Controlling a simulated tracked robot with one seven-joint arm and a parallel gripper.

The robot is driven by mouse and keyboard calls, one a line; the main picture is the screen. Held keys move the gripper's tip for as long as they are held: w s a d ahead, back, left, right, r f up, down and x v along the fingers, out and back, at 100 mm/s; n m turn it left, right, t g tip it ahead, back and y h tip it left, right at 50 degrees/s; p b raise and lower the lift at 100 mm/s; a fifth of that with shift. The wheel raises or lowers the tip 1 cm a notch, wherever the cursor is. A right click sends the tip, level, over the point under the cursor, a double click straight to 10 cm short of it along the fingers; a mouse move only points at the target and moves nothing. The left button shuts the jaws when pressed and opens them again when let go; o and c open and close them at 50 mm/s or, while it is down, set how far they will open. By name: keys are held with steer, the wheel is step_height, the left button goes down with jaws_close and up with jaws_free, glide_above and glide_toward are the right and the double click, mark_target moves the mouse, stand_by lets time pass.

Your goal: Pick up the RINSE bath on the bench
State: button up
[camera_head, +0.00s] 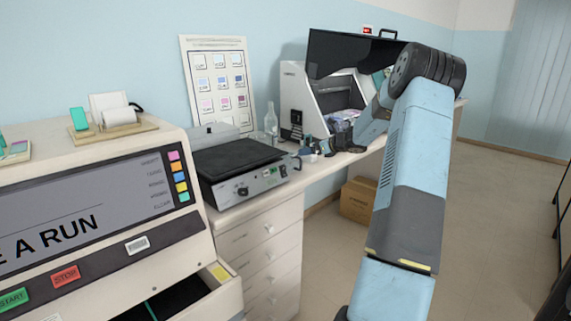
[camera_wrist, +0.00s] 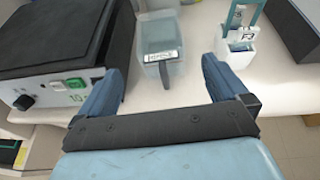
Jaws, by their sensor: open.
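A clear, blue-grey bath (camera_wrist: 160,48) with a white label stands on the bench in the wrist view; the label's print is too blurred to read with certainty, but this looks like the RINSE bath. My gripper (camera_wrist: 163,76) is open, with one finger to each side of the near end of the bath, and nothing is clamped. In the head view my gripper (camera_head: 318,148) is low over the bench, right of the grey shaker, and small things around it are hard to make out.
A white container (camera_wrist: 238,50) with a teal handle stands right of the bath. The black-topped shaker (camera_head: 240,165) is close on the left. A clear bottle (camera_head: 271,122) and an open white cabinet (camera_head: 318,95) stand behind. The bench's front edge is near.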

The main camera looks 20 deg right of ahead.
glide_toward(290, 152)
steer(key=w+a, duration=0.1)
steer(key=a, duration=0.1)
steer(key=w+a+f, duration=0.1)
steer(key=a, duration=0.1)
steer(key=w+a+f, duration=0.1)
steer(key=w+a, duration=0.1)
steer(key=shift+a, duration=0.1)
steer(key=shift+r, duration=0.1)
steer(key=c, duration=1.7)
